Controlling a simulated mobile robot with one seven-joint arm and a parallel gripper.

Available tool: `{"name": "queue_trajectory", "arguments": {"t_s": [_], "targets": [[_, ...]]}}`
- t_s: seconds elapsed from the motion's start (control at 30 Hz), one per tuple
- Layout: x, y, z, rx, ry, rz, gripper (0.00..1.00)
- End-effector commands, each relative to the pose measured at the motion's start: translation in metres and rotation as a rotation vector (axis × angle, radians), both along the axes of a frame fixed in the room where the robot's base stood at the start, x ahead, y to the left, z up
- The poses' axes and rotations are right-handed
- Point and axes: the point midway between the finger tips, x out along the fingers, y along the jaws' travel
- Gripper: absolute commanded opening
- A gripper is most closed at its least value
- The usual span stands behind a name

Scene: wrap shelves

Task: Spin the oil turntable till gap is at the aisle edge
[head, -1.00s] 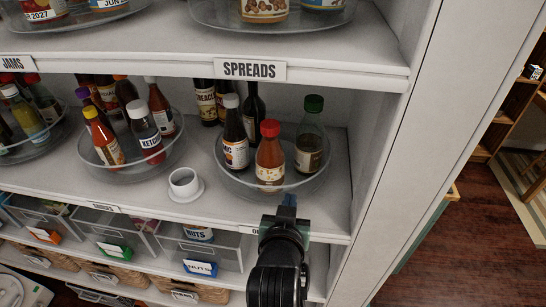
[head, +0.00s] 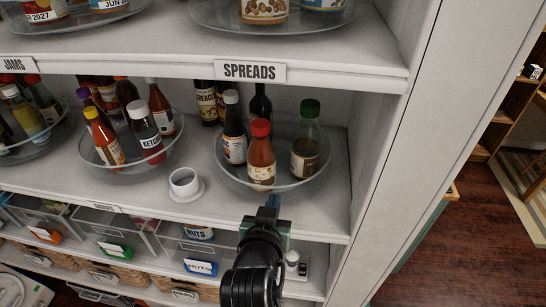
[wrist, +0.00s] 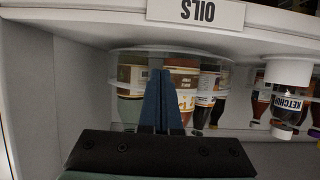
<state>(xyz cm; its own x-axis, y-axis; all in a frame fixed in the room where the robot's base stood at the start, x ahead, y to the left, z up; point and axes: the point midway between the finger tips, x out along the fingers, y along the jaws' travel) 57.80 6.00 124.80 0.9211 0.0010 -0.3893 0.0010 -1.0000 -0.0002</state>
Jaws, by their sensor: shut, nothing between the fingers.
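The oil turntable (head: 310,186) is a clear round tray on the middle shelf, under the SPREADS label. A red-capped bottle (head: 262,160) stands at its front, a white-capped dark bottle (head: 234,137) at left, a green-capped bottle (head: 306,148) at right and a dark bottle (head: 260,106) at the back. A small space shows between the red-capped and green-capped bottles. My gripper (head: 271,203) is shut and empty at the tray's front rim; contact is unclear. In the upside-down wrist view, its blue fingers (wrist: 160,80) overlap the tray (wrist: 207,60) below the OILS label (wrist: 196,11).
A white cup-like piece (head: 184,184) stands left of the tray, before another turntable (head: 95,160) of sauces. The shelf's right side wall (head: 368,150) is close by. Clear bins (head: 175,241) sit on the shelf below, and another shelf (head: 380,75) hangs above.

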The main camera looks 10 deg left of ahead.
Motion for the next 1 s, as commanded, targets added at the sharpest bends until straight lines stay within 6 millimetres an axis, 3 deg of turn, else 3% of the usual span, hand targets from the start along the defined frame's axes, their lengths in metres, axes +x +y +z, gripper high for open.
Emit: {"name": "queue_trajectory", "arguments": {"t_s": [0.2, 0.67, 1.0], "targets": [[-0.004, 0.012, 0.0, -0.001, 0.0, 0.001, 0.0], [-0.004, 0.015, 0.0, 0.0, 0.0, 0.0, 0.0], [-0.001, 0.034, 0.0, -0.001, -0.001, 0.0, 0.0]]}}
